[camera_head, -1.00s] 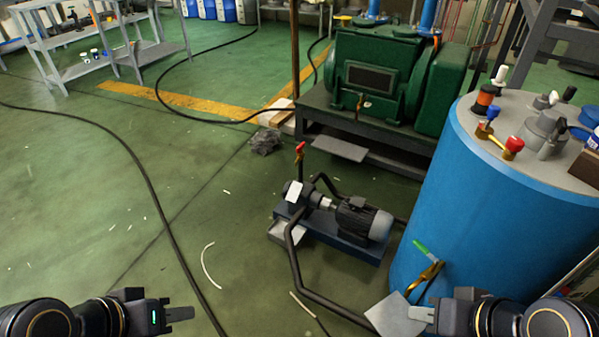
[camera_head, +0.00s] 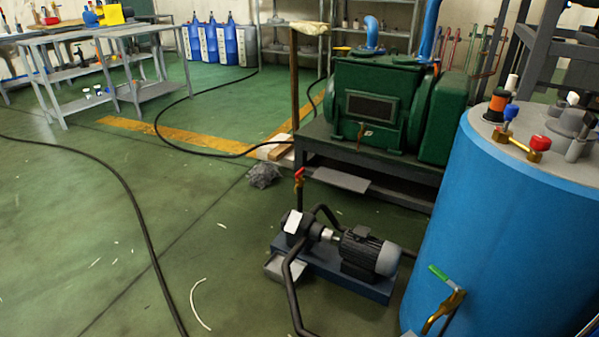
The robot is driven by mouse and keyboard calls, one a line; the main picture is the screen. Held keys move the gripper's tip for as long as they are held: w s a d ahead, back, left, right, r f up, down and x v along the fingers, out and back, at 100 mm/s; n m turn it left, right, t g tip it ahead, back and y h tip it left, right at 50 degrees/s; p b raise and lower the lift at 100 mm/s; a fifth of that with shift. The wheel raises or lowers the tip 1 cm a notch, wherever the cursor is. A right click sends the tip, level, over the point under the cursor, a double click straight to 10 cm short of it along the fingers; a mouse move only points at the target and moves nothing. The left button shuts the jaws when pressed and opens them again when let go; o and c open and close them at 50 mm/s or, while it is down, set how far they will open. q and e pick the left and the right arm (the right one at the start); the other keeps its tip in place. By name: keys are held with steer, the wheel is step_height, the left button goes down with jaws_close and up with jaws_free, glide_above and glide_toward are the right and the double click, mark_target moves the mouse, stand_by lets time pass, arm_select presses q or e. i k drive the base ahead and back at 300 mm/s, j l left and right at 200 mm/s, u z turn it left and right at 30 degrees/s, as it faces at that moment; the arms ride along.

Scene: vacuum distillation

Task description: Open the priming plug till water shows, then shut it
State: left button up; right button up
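A dark pump with a finned motor (camera_head: 368,250) sits on a blue base on the green floor, right of centre. A thin upright pipe with a small red handle (camera_head: 299,174) rises from the pump head (camera_head: 295,227). A white tag is on the pump head. I cannot tell which part is the priming plug, and no water shows at the pump. Neither of my grippers is in view.
A blue tank (camera_head: 500,210) with a green-handled brass tap (camera_head: 445,292) stands at right. A green machine (camera_head: 375,100) on a dark stand is behind the pump. Black hose (camera_head: 125,190) crosses the left floor. A grey bench (camera_head: 90,35) is back left.

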mark_target(298, 175)
steer(key=i+j+z, duration=0.1)
steer(key=z, duration=0.35)
steer(key=i+j+z, duration=0.1)
steer(key=j, duration=0.2)
steer(key=i+j+z, duration=0.25)
steer(key=j, duration=0.35)
steer(key=i+j+z, duration=0.25)
steer(key=j, duration=0.45)
steer(key=i, duration=0.1)
